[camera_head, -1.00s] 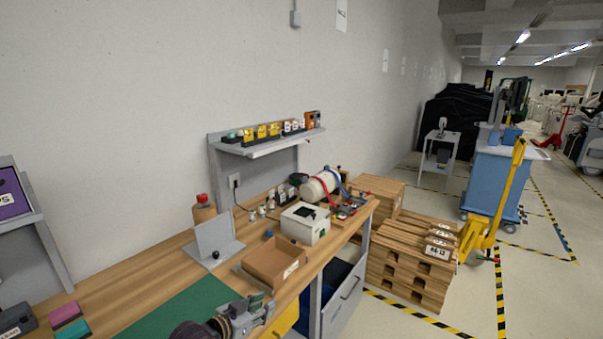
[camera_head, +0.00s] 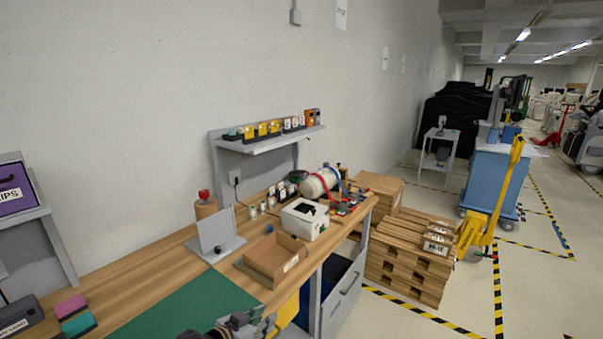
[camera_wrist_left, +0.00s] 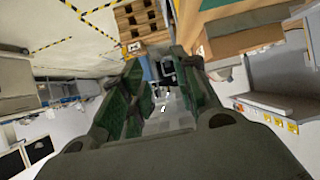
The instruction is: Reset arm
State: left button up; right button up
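My left gripper (camera_head: 258,325) is at the bottom edge of the head view, in front of the cardboard tray and over the near edge of the workbench. Much of its arm is cut off by the frame. In the left wrist view its two green-padded fingers (camera_wrist_left: 160,88) stand apart with an open gap between them. I see nothing held there. My right gripper is in neither view.
The wooden workbench (camera_head: 125,280) bears a green mat (camera_head: 190,305), an open cardboard tray (camera_head: 262,266), a white box (camera_head: 304,220) and a grey angled plate (camera_head: 216,232). Stacked pallets (camera_head: 408,270) and a yellow pallet jack (camera_head: 497,200) stand right of it.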

pick_arm(q)
jog(key=s+a+f+n+g+y, duration=0.2)
jog(key=s+a+f+g+y, duration=0.3)
jog(key=s, duration=0.7)
jog(key=s+a+f+n+g+y, duration=0.25)
jog(key=s+a, duration=0.45)
jog(key=s, duration=0.4)
jog(key=s+f, duration=0.3)
jog(key=f, duration=3)
jog(key=s+a+f+g, duration=0.1)
jog(key=s+f, duration=0.8)
jog(key=s, duration=0.2)
jog(key=s+a+f, duration=0.2)
jog(key=s+f, duration=0.8)
jog(key=s, duration=0.1)
jog(key=shift+s+a+f+g+h, duration=0.15)
jog(key=shift+a+f+g+h, duration=0.1)
jog(key=shift+g+h, duration=0.1)
